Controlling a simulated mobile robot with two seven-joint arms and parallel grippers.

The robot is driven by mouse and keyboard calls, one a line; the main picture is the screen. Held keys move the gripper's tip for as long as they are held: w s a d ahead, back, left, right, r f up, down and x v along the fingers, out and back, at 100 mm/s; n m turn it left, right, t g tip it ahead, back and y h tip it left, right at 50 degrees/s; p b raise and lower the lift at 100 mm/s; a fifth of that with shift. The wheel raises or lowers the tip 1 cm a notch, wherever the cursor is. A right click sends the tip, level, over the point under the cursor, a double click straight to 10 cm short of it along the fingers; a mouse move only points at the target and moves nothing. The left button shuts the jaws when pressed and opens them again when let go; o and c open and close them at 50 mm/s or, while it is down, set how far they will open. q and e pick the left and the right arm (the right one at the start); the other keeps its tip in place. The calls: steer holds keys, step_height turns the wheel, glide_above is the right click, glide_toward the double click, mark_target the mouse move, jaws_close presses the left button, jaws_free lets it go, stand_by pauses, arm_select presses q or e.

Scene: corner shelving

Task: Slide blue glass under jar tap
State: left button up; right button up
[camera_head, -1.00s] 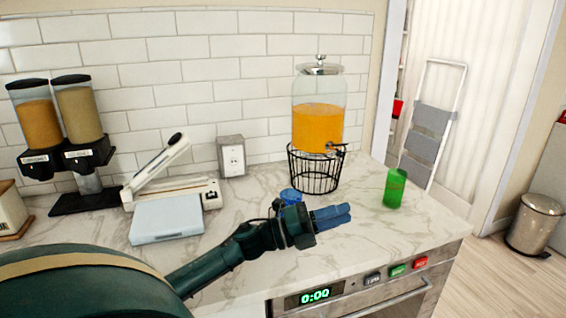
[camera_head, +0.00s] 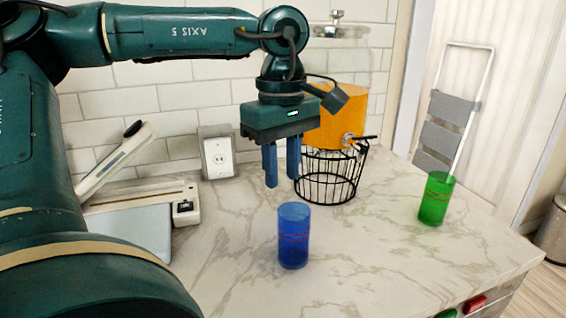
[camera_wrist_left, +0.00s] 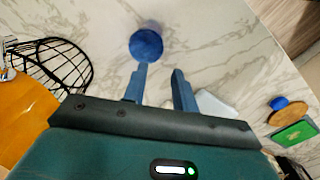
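The blue glass (camera_head: 293,236) stands upright on the marble counter in the head view, in front of the jar. The jar (camera_head: 334,112) holds orange liquid and rests on a black wire stand (camera_head: 328,178). Its tap (camera_head: 352,141) faces right and front. My left gripper (camera_head: 281,180) is open and empty, pointing down above and behind the blue glass, apart from it. In the left wrist view the blue glass (camera_wrist_left: 146,45) lies just beyond the fingertips of the gripper (camera_wrist_left: 158,72). My right gripper is not in view.
A green glass (camera_head: 436,198) stands at the right of the counter. The counter between the blue and green glasses is clear.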

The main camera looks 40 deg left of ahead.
arm_select(q)
steer(key=shift+s+r, duration=0.1)
steer(key=shift+s, duration=0.05)
glide_above(282, 261)
step_height(282, 261, down, 13)
steer(key=shift+a+f+b, duration=0.1)
steer(key=shift+f+b, duration=0.05)
steer(key=shift+b, duration=0.25)
stand_by(0.3)
steer(key=shift+c, duration=0.2)
jaws_close()
